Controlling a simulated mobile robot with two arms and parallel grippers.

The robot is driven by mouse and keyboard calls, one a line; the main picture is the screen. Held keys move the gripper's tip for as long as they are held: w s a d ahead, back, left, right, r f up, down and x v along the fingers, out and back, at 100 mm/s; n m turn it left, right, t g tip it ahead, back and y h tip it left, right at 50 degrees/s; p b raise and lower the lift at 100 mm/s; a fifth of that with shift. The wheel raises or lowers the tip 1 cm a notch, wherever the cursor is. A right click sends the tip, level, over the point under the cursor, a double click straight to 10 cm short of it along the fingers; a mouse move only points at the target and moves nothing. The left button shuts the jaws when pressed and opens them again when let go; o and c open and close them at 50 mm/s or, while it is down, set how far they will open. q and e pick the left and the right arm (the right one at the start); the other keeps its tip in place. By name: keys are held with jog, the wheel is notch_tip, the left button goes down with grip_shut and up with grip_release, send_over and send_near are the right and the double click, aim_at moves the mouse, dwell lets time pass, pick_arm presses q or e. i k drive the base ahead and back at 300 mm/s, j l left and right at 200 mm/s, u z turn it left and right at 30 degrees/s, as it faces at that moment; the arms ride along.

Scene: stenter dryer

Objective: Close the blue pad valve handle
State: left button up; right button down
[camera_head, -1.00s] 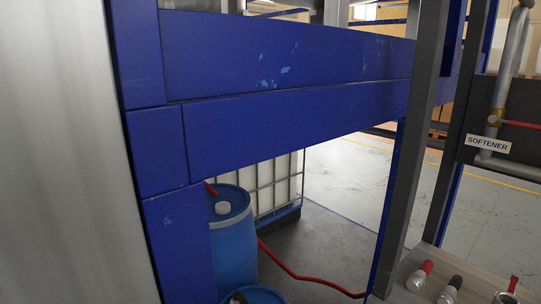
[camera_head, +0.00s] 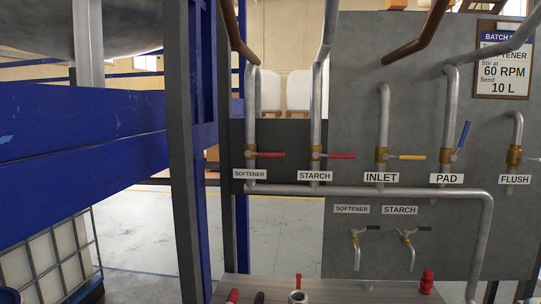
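The blue pad valve handle (camera_head: 464,135) is on the brass valve of the pipe above the PAD label (camera_head: 447,179), on the right of the grey panel. The handle points up and slightly to the right, close to in line with its vertical pipe. Neither of my grippers shows in the head view.
Red handles for softener (camera_head: 270,155) and starch (camera_head: 341,156), and a yellow inlet handle (camera_head: 411,157), lie horizontal. A flush pipe (camera_head: 515,157) is at the right. Small taps (camera_head: 357,236) sit below. A grey post (camera_head: 186,150) and blue beams (camera_head: 75,130) stand left. A bench (camera_head: 260,287) with bottles is below.

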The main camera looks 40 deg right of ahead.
aim_at(453, 157)
jog(key=z, duration=2.5)
